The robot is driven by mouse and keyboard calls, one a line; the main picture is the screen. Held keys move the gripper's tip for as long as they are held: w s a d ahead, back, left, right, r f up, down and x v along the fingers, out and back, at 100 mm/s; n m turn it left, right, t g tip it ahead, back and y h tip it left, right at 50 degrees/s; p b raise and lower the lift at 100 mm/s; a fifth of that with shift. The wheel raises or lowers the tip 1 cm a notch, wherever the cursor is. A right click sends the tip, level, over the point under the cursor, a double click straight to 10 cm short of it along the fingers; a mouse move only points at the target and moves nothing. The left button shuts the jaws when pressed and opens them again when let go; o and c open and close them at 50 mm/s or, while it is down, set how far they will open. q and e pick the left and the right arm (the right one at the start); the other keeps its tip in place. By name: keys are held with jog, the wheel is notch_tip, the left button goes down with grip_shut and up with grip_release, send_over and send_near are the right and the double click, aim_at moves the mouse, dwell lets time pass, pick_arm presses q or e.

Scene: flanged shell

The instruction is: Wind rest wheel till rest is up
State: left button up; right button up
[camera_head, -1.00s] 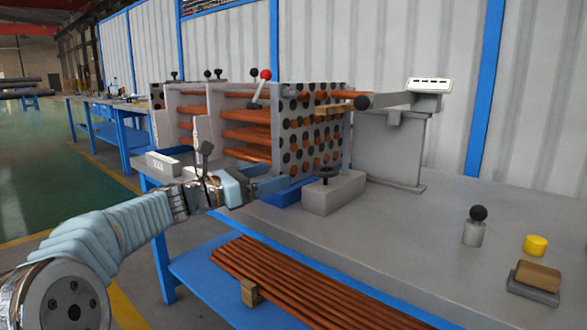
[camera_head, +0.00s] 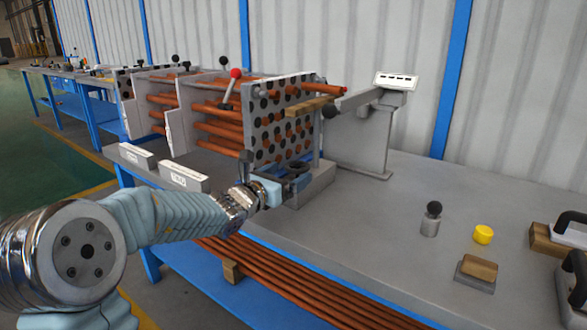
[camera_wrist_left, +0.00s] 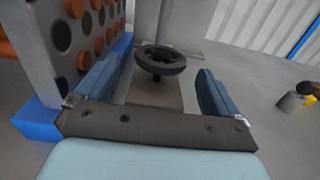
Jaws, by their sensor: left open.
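The rest wheel is a small dark handwheel (camera_wrist_left: 160,60) on a short stem above a grey block. In the left wrist view it sits ahead of my left gripper (camera_wrist_left: 158,92), between its two blue fingers, which are spread apart. No contact with the wheel is visible. In the head view the wheel (camera_head: 300,168) is partly hidden behind my left gripper (camera_head: 285,185), on the grey block (camera_head: 318,185) before the perforated plate (camera_head: 275,125). A wooden rest (camera_head: 308,107) shows near the plate's upper right side. My right gripper is not in view.
Copper tubes (camera_head: 215,130) pass through the flanged shell. A red-knobbed lever (camera_head: 235,74) stands on it. On the bench's right are a black-knobbed post (camera_head: 432,218), a yellow cap (camera_head: 483,235) and a wood-topped block (camera_head: 478,269). The middle of the bench is clear.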

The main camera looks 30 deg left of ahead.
aim_at(293, 170)
pick_arm(q)
jog(key=shift+w+d, duration=0.15)
jog(key=shift+w, duration=1.45)
jog(key=shift+c, duration=0.4)
jog(key=c, duration=0.9)
jog(key=shift+h, duration=0.3)
jog(key=shift+c, duration=0.2)
